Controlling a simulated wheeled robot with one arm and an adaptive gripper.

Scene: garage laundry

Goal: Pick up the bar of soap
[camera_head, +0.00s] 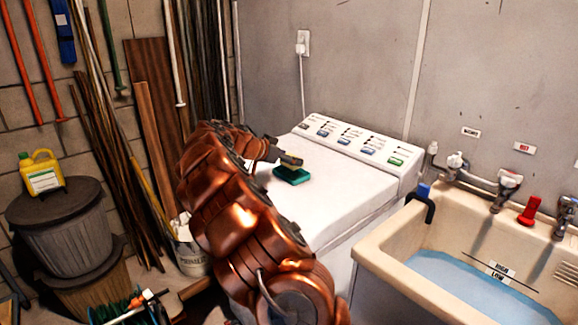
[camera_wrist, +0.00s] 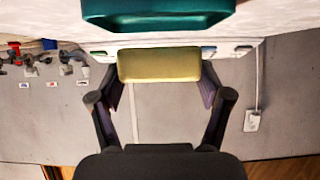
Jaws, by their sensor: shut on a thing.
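The bar of soap (camera_head: 291,161) is a yellowish block above a teal-green dish (camera_head: 292,175) on the white washer top. My gripper (camera_head: 279,156) is shut on the soap. In the wrist view, which looks upside down, the soap (camera_wrist: 159,65) sits between the two fingers, one on each short end. The green dish (camera_wrist: 155,14) shows at the top of that view, apart from the soap. In the head view my arm hides the near left part of the washer, and the fingers are small there.
The white washer (camera_head: 333,180) has a control panel (camera_head: 352,138) along its back. A utility sink (camera_head: 393,232) with bluish water stands to the right. A lidded bin (camera_head: 62,235) with a yellow jug (camera_head: 41,172) is at the left. The washer top right of the dish is clear.

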